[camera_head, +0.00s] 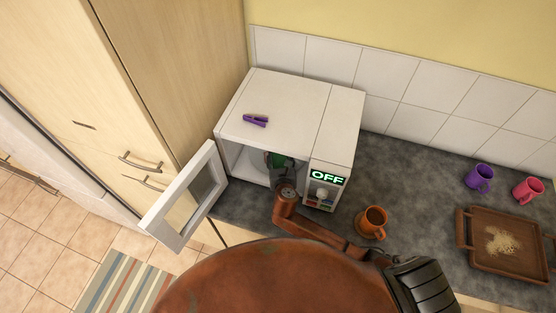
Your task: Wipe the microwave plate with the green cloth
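The white microwave (287,110) stands on the dark counter with its door (186,199) swung open to the left. My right arm comes in from the right, and its dark gripper (281,166) reaches into the opening. A small patch of the green cloth (278,158) shows at the gripper's tip, and the gripper seems shut on it. The fingers are mostly hidden in the shaded inside. My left gripper is not in view.
A purple clothespin (256,121) lies on the microwave. An orange-brown mug (373,221) stands to its right, close to my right arm. Purple (479,177) and pink (527,190) mugs and a brown tray (491,269) with pale crumbs are farther right. The counter between is clear.

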